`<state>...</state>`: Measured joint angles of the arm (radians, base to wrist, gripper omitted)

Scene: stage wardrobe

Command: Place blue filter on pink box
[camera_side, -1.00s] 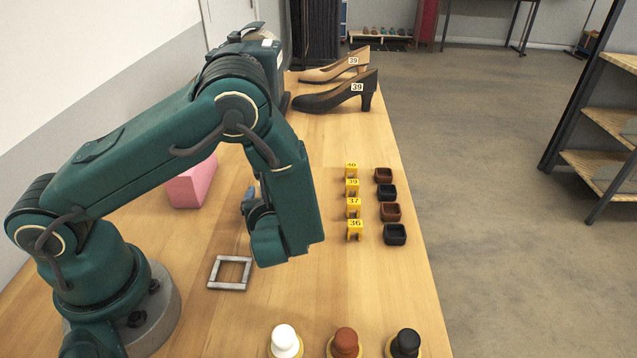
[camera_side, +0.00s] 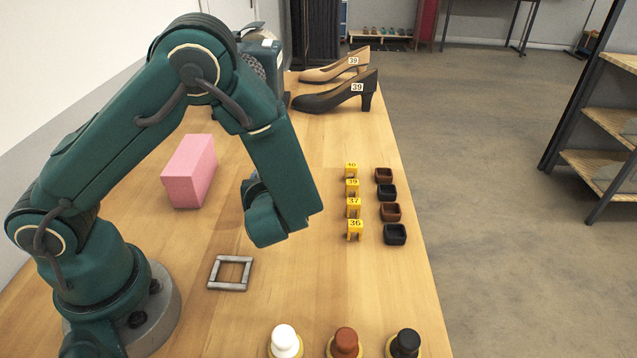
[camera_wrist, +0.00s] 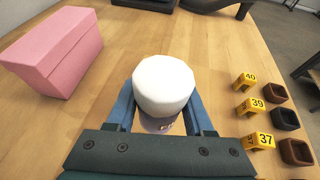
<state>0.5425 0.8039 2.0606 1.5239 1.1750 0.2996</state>
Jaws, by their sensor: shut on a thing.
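My gripper (camera_wrist: 160,108) is shut on a round white-topped thing (camera_wrist: 163,84), with a blue finger on each side of it. Its lower part looks grey-lavender with a small dark marking. I see no other thing that could be the blue filter, and I cannot tell for sure that this is it. In the side view my wrist hides the held thing. The pink box (camera_side: 190,172) stands on the table to the left of my gripper, its top bare. It also shows at the upper left of the wrist view (camera_wrist: 55,50), apart from the held thing.
A grey square frame (camera_side: 213,273) lies on the table. Yellow number markers (camera_side: 354,208) and small brown and black boxes (camera_side: 390,212) line the right edge. Two heeled shoes (camera_side: 340,92) stand at the back. White, brown and black knobs (camera_side: 345,342) stand in front.

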